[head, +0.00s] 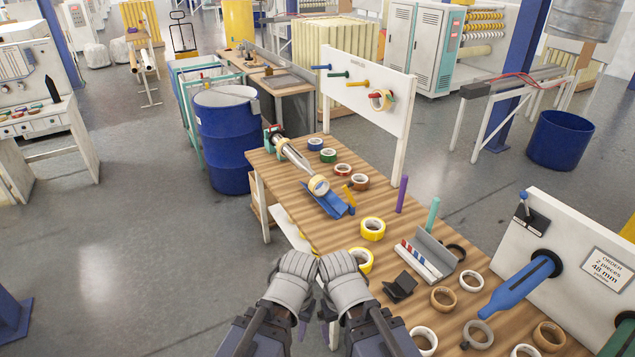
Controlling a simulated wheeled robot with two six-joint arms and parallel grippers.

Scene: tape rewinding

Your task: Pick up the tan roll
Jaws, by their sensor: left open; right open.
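Two tan-brown rolls lie flat on the wooden workbench (300,212), one tan roll (433,297) right of centre and one browner roll (537,336) near the front right. Another tan-coloured roll (318,193) sits on the tapered grey spindle at the bench's left. I cannot tell which is meant. My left gripper (293,264) and my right gripper (338,263) are side by side at the bench's front left edge, both open and empty. Their fingertips are hard to make out. They are apart from the tan rolls and partly cover a yellow roll (368,262).
White rolls (463,281), a grey roll and a black roll lie around the tan ones. A black holder (400,288) and a grey tray (432,254) stand between. A pegboard (340,73) stands behind.

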